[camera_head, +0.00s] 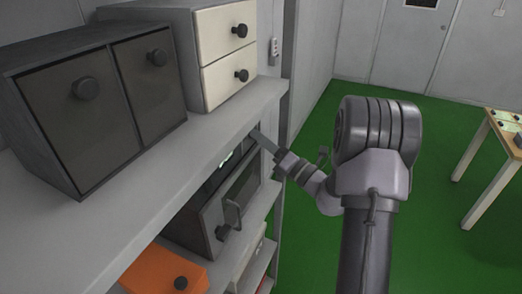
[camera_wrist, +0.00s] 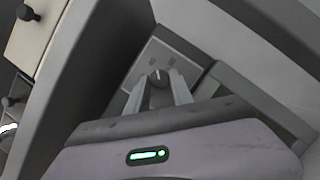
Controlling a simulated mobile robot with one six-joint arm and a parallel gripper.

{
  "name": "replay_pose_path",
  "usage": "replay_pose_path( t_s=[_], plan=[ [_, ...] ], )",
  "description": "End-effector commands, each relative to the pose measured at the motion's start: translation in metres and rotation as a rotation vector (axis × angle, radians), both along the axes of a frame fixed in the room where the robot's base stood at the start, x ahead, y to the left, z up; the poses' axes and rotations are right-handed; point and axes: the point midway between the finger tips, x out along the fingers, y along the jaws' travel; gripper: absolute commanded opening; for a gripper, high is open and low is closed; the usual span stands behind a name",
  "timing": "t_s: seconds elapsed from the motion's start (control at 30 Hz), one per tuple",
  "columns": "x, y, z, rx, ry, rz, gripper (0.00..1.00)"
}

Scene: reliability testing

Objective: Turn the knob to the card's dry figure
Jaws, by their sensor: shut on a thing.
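A small dark knob (camera_wrist: 157,77) sits on a light grey plate (camera_wrist: 143,62) in the wrist view. Small dark marks show on the plate beyond the knob, too small to read. My gripper (camera_wrist: 158,88) has one finger on each side of the knob and is shut on it. In the head view my gripper (camera_head: 262,141) reaches the front of the shelf unit, just above and right of a grey appliance with a handle (camera_head: 232,213). The knob is hidden there. I cannot make out a card with a dry figure in either view.
A dark two-door cabinet (camera_head: 100,95) and a cream drawer unit (camera_head: 225,60) stand on the grey shelf (camera_head: 150,180) above. An orange box (camera_head: 160,272) is below. A table (camera_head: 492,130) stands far right. The green floor between is clear.

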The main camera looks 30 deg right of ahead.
Motion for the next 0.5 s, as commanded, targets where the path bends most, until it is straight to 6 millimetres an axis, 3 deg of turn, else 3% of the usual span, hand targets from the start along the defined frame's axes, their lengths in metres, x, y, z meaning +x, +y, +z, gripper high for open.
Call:
replay_pose_path(
  t_s=[0.5],
  plan=[
    [0.0011, -0.0009, -0.0029, -0.184, -0.142, 0.001, 0.00]
  ],
)
